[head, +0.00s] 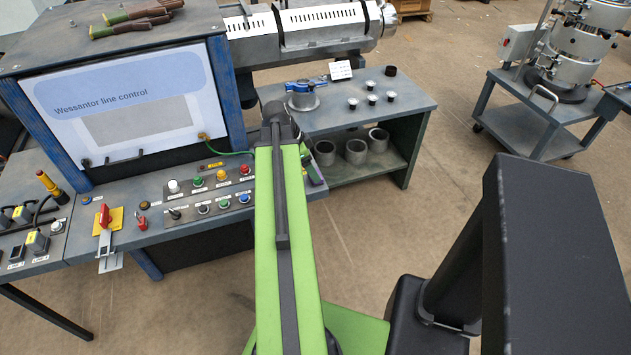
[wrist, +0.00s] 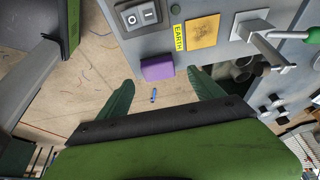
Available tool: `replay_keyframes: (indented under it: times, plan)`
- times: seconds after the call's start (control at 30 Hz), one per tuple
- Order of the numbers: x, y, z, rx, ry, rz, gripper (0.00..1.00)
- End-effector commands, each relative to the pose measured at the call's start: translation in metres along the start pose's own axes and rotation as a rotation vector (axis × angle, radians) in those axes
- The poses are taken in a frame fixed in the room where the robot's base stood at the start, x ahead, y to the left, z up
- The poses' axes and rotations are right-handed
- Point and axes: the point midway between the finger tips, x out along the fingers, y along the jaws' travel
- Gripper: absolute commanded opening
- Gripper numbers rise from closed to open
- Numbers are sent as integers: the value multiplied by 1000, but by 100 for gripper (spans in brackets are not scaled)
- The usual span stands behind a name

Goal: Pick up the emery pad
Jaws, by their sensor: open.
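A small purple block (wrist: 157,68), which looks like the emery pad, sits at the edge of the grey control desk in the wrist view. My gripper (wrist: 160,79) is open, with its two dark green fingers spread and nothing between them. The block lies just beyond the fingertips, roughly centred in the gap; I cannot tell the exact distance. In the head view my green arm hides most of the gripper and that part of the desk.
A grey lever (wrist: 262,33) stands up to the right. A grey workbench (head: 415,105) is beyond my arm. Open floor lies below the desk edge.

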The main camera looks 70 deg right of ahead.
Motion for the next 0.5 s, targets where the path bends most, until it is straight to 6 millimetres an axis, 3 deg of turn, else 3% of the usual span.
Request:
replay_keyframes:
  times: [0.03, 0.17, 0.4, 0.5]
  plan:
    - [18, 1, 4, 1, 0, 0, 76]
    - [37, 1, 5, 1, 0, 0, 76]
    - [36, 1, 2, 0, 0, 0, 76]
    - [36, 1, 3, -1, 0, 0, 66]
